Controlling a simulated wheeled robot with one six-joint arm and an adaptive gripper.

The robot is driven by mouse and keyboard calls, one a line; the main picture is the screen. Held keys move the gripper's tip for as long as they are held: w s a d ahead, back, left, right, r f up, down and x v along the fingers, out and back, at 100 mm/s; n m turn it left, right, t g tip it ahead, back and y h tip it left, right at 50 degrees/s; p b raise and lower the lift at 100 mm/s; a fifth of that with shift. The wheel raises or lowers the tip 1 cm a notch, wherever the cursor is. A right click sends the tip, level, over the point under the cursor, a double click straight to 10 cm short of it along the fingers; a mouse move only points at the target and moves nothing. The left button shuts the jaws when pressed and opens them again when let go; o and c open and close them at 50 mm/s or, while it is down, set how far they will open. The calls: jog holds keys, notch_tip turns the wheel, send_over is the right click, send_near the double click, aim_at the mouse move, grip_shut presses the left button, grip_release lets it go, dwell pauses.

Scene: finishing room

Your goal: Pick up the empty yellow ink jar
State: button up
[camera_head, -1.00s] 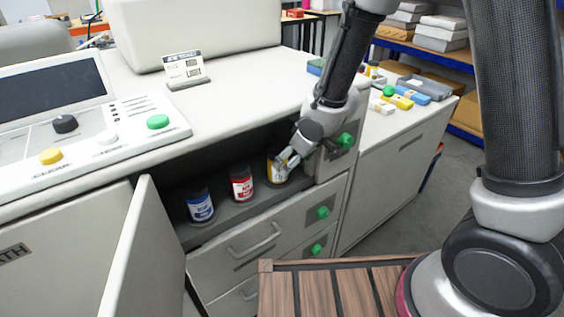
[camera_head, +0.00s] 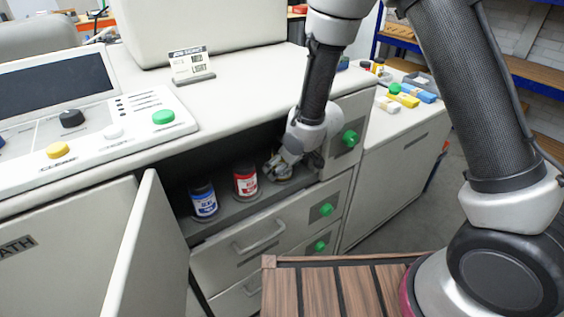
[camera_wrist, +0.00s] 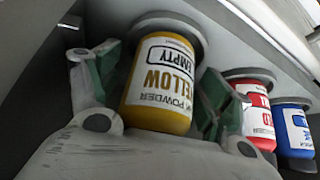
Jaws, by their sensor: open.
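The yellow jar (camera_wrist: 161,82), labelled "YELLOW" and "EMPTY", sits between my open gripper's two fingers in the wrist view. It stands on a round grey base, with a little space beside each finger; I cannot tell whether either touches it. In the head view my gripper (camera_head: 279,168) is inside the open compartment and hides the yellow jar almost fully. In the wrist view my gripper (camera_wrist: 158,95) is open around it.
A red jar (camera_head: 245,182) and a blue jar (camera_head: 204,201) stand in a row to the left on the compartment shelf (camera_head: 225,217). The open cabinet door (camera_head: 133,252) is at the left.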

jog(key=c, duration=1.1)
jog(key=shift+c, duration=0.2)
jog(key=shift+r, duration=0.2)
